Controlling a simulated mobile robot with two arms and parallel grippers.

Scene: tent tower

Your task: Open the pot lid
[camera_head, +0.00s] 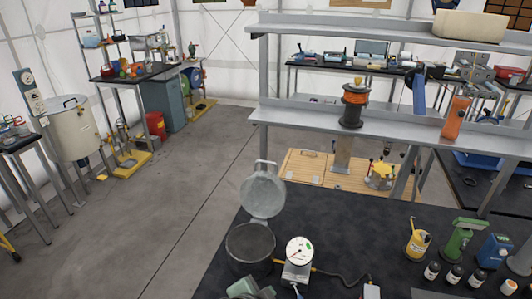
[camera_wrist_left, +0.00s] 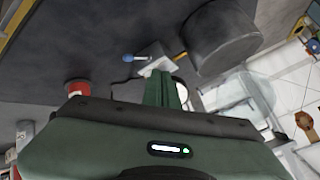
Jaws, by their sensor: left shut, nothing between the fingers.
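The grey metal pot (camera_head: 250,249) stands on the dark table at its near left. Its round lid (camera_head: 263,194) is raised, tilted up behind the pot's opening with its handle at the top, and the dark inside shows. The pot (camera_wrist_left: 226,40) is at the upper right of the left wrist view, with the pale lid (camera_wrist_left: 243,97) below it. My green left gripper (camera_head: 250,288) is at the bottom edge of the head view, just in front of the pot and apart from the lid. Its fingers (camera_wrist_left: 164,88) are together and empty. My right gripper is not in view.
A white device with a round dial (camera_head: 299,257) stands right of the pot, with a dark cable. A yellow cup (camera_head: 417,246), a green tool (camera_head: 461,240) and several small bottles are farther right. A grey shelf (camera_head: 370,128) rises behind the table. The table's middle is mostly clear.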

